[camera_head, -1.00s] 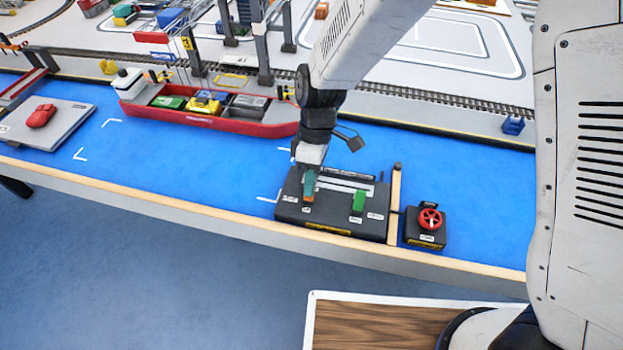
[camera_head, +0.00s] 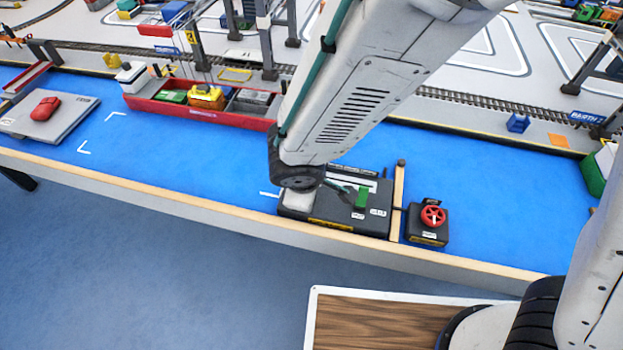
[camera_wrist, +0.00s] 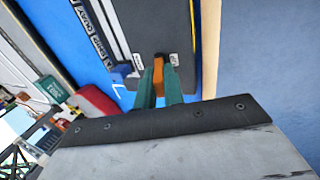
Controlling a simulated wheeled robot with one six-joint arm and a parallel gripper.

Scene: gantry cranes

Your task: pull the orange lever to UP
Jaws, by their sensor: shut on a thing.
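The orange lever (camera_wrist: 158,72) stands between the two teal fingers of my gripper (camera_wrist: 159,82) in the wrist view. The fingers are shut on it. The lever rises from a dark control box (camera_head: 333,226) at the table's front edge in the head view. There my arm hides the orange lever and most of the gripper. A blue lever (camera_wrist: 121,72) stands just left of the orange one in the wrist view. I cannot read the lever's position marks.
A wooden strip (camera_head: 398,190) borders the box on the right. A red ship (camera_head: 205,112) lies behind on the blue surface. A grey slab with a red item (camera_head: 45,108) is far left.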

